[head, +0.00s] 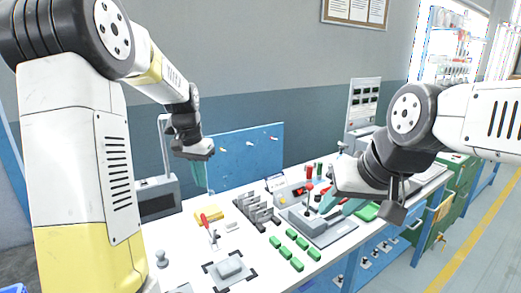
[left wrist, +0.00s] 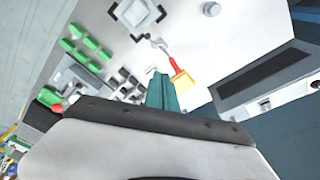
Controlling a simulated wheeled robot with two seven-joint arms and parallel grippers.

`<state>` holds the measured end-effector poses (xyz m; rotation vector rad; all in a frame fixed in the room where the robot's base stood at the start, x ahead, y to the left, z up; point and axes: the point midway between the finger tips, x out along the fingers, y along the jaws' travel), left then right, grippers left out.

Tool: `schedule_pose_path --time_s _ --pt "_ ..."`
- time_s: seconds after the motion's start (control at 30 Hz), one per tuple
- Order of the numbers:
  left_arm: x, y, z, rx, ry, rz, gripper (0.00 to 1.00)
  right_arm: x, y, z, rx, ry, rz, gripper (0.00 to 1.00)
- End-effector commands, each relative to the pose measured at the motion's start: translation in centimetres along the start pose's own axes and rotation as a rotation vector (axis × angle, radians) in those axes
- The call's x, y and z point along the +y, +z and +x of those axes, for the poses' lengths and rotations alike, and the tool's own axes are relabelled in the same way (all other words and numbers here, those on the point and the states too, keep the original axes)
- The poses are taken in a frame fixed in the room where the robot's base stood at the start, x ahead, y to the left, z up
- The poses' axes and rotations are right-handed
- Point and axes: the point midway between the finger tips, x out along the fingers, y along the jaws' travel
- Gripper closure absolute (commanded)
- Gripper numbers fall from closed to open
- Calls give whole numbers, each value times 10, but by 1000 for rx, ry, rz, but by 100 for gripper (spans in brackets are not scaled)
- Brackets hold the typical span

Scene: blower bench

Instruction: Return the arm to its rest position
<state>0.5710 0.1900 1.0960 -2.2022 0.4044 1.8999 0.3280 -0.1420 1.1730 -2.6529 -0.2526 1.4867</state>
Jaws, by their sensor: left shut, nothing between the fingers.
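My left arm comes in from the left in the head view, with its gripper (head: 200,178) hanging in the air above the back left of the bench, in front of the blue panel. In the left wrist view the teal fingers of my left gripper (left wrist: 162,92) are together with nothing between them. My right gripper (head: 342,206) is low over the right part of the bench, by a grey plate (head: 322,228). Its teal fingers are partly hidden by its own body, so I cannot tell whether it is open or shut.
The white bench (head: 190,262) carries several green blocks (head: 290,253), a grey slotted rack (head: 257,212), a red-handled tool (head: 207,224), a yellow block (head: 212,212) and a square fixture (head: 229,268). A grey box-shaped device (head: 158,200) and a blue pegboard (head: 245,150) stand at the back.

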Motion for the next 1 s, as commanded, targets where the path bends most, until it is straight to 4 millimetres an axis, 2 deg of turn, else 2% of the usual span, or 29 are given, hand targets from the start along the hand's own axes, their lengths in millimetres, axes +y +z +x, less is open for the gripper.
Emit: schedule_pose_path --time_s 0.03,0.2,0.4,0.6,0.7,0.83,1.0 --pt "10 13 -21 40 4 -20 100 0 0 0 0 0 0 64" --pt "44 60 -68 151 18 -94 100 0 0 0 0 0 0 64" --pt "84 122 -101 275 31 -175 100 0 0 0 0 0 0 64" --pt "114 174 -108 377 40 -240 100 0 0 0 0 0 0 64" --pt "123 189 -107 407 42 -260 100 0 0 0 0 0 0 64" --pt "128 198 -105 424 43 -273 100 0 0 0 0 0 0 64" --pt "129 200 -104 426 43 -276 100 0 0 0 0 0 0 64"
